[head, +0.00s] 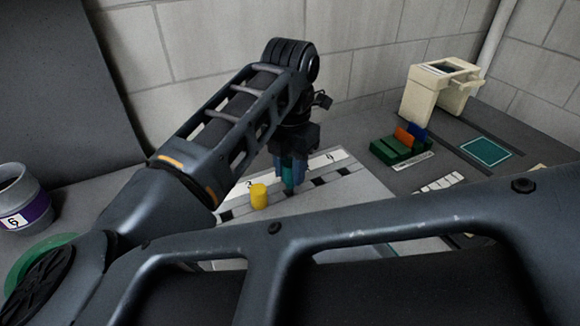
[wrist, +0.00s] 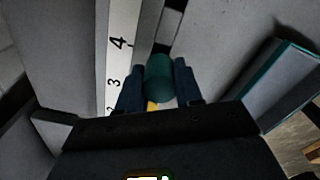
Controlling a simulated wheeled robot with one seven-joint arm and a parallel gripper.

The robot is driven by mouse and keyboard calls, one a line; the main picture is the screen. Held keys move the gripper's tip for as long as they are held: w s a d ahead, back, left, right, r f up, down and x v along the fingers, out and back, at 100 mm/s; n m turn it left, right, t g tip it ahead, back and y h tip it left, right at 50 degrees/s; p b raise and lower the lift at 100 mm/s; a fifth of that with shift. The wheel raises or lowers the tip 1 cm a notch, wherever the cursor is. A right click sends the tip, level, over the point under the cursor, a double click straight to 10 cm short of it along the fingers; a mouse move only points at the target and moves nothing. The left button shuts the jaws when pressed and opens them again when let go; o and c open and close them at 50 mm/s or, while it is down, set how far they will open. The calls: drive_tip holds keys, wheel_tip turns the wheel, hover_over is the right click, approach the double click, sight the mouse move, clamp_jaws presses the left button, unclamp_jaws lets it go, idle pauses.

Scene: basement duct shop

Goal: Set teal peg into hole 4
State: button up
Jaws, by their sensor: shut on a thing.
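My gripper (head: 289,182) points down over the numbered board (head: 358,194) and is shut on the teal peg (head: 288,173). In the wrist view the teal peg (wrist: 158,76) sits between the two blue fingers (wrist: 157,86), close beside the white number strip (wrist: 121,24). The strip reads 4 and 3, with a 2 partly cut off; the peg is between the levels of 4 and 3. The peg and fingers cover the board below, so I cannot tell whether the peg's lower end is over or in hole 4. A yellow peg (head: 259,196) stands upright in the board.
A green rack (head: 392,150) with orange and blue cards stands to the right, with a cream machine (head: 436,92) behind it. A teal mat (head: 485,151) lies further right. A grey pot labelled 6 (head: 24,200) is at far left. A teal-edged tray (wrist: 283,88) lies right in the wrist view.

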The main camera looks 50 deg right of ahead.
sight(291, 164)
drive_tip(key=shift+f+b, duration=1.95)
drive_tip(key=shift+b, duration=0.1)
drive_tip(key=o, duration=1.1)
drive_tip(key=shift+r, duration=0.1)
wheel_tip(291, 164, up, 8)
drive_tip(key=shift+f, duration=0.15)
drive_tip(key=shift+s, duration=0.1)
